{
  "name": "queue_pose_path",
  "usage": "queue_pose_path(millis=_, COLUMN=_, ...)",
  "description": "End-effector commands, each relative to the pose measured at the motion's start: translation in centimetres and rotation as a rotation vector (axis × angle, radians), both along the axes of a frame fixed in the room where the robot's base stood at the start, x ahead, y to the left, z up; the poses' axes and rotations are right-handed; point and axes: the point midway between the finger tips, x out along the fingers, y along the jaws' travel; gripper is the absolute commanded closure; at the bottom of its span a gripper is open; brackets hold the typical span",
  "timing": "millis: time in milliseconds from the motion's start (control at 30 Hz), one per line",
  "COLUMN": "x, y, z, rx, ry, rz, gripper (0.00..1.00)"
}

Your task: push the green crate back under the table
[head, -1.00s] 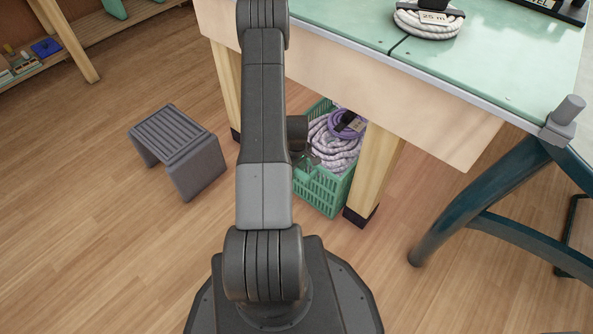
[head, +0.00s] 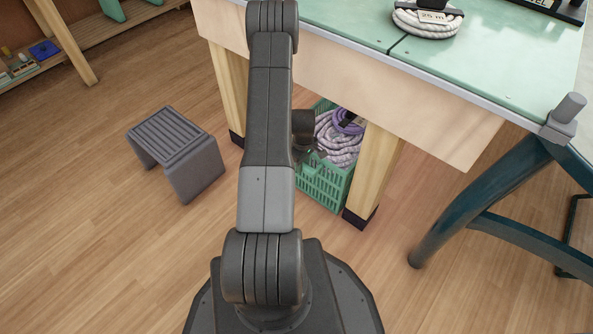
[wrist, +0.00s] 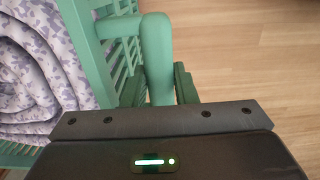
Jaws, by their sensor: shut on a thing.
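The green crate (head: 322,186) stands on the floor between the table's front legs, partly under the tabletop and filled with coiled rope. My gripper (head: 317,155) is at its near upper edge, partly hidden behind my arm. In the wrist view, my gripper (wrist: 158,88) is shut on the crate's rounded green handle bar (wrist: 156,50), with a finger on each side. The crate's slatted wall (wrist: 97,60) shows to the left of the bar. The table (head: 340,57) has a green top and a pale wood apron. The crate's far part is hidden beneath it.
A wooden table leg (head: 372,175) stands close to the crate's right, and another leg (head: 231,90) stands to the left. A grey stool (head: 178,150) is at left. A blue-green curved frame (head: 480,215) is at right. The floor near the crate is open.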

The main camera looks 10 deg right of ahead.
Motion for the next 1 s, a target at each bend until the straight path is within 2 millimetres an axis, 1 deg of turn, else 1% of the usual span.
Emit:
queue_pose_path(millis=33, x=0.9, y=-0.9, z=-0.2, rx=-0.003, ry=-0.01, rz=-0.003, gripper=1.0)
queue_pose_path(millis=100, x=1.6, y=-1.8, z=-0.2, rx=-0.003, ry=-0.01, rz=-0.003, gripper=1.0)
queue_pose_path(millis=300, x=3.2, y=-3.8, z=-0.1, rx=-0.003, ry=-0.01, rz=-0.002, gripper=1.0)
queue_pose_path(millis=467, x=3.6, y=-4.5, z=0.0, rx=-0.002, ry=-0.008, rz=0.0, gripper=1.0)
queue_pose_path(millis=767, x=3.6, y=-4.5, z=0.1, rx=-0.002, ry=-0.008, rz=0.0, gripper=1.0)
queue_pose_path(millis=800, x=3.6, y=-4.5, z=0.1, rx=-0.002, ry=-0.008, rz=0.0, gripper=0.67)
queue_pose_path(millis=867, x=3.6, y=-4.5, z=0.1, rx=-0.002, ry=-0.007, rz=0.0, gripper=0.55)
queue_pose_path(millis=900, x=3.6, y=-4.5, z=0.1, rx=-0.001, ry=-0.006, rz=0.0, gripper=0.53)
queue_pose_path(millis=1000, x=3.5, y=-4.4, z=0.1, rx=-0.001, ry=-0.005, rz=0.0, gripper=0.53)
